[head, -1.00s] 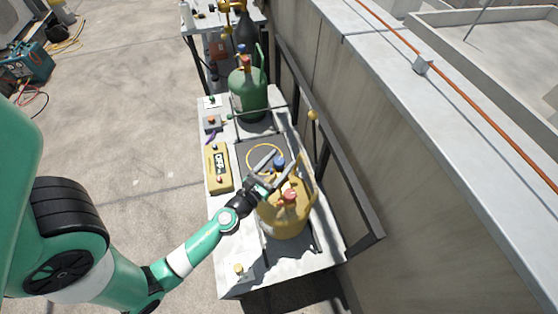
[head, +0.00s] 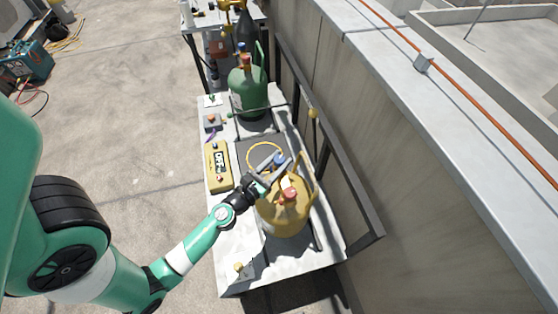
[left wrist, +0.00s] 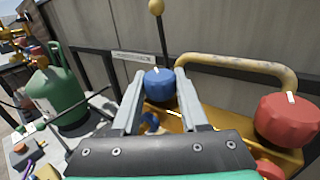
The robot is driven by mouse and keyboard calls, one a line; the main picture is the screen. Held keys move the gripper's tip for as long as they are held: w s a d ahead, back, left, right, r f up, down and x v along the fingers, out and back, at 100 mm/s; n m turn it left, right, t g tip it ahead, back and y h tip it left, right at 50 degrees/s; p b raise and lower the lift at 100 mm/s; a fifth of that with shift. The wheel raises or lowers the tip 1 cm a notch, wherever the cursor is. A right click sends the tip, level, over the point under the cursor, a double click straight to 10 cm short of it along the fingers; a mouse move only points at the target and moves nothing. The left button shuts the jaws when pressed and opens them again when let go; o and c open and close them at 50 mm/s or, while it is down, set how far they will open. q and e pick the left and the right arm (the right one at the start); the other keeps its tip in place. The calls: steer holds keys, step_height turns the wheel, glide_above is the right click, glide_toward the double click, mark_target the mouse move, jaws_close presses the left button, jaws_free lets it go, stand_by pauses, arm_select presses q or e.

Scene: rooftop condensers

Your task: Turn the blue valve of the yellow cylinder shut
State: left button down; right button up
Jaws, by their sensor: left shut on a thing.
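The yellow cylinder (head: 284,216) stands upright on the near end of the table, with a blue valve (head: 279,157) and a red valve (head: 289,194) on top. My left gripper (head: 275,166) reaches in from the left over the cylinder's top. In the left wrist view its two fingers (left wrist: 158,88) are on either side of the blue valve knob (left wrist: 158,85), shut on it. The knob carries a white mark on top. The red knob (left wrist: 288,120) is to the right, clear of the fingers. My right gripper is not in view.
A yellow handle (left wrist: 240,62) curves behind the valves. A yellow meter (head: 218,166) and a yellow hose loop (head: 264,153) lie left of and behind the cylinder. A green cylinder (head: 248,92) stands farther back. A parapet wall (head: 375,140) runs along the right.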

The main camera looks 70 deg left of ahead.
arm_select(q)
steer(key=m+h, duration=0.1)
steer(key=m+t+h, duration=0.1)
steer(key=h, duration=0.1)
steer(key=m+t+h, duration=0.1)
steer(key=shift+a+h, duration=0.25)
steer(key=shift+h, duration=0.15)
steer(key=m+h, duration=0.2)
steer(key=shift+f+t+h+b, duration=0.1)
steer(key=shift+t+h+b, duration=0.2)
steer(key=shift+h+b, duration=0.1)
steer(key=m+h+b, duration=0.2)
steer(key=m+h, duration=0.1)
steer(key=h, duration=0.2)
steer(key=shift+d+f, duration=0.1)
steer(key=shift+d+m+g+h+b, duration=0.1)
steer(key=shift+m+g+h+b, duration=0.4)
steer(key=shift+m+h+b, duration=0.65)
steer(key=shift+h, duration=0.25)
steer(key=shift+r, duration=0.2)
steer(key=shift+c, duration=2.2)
jaws_free()
steer(key=shift+s, duration=0.1)
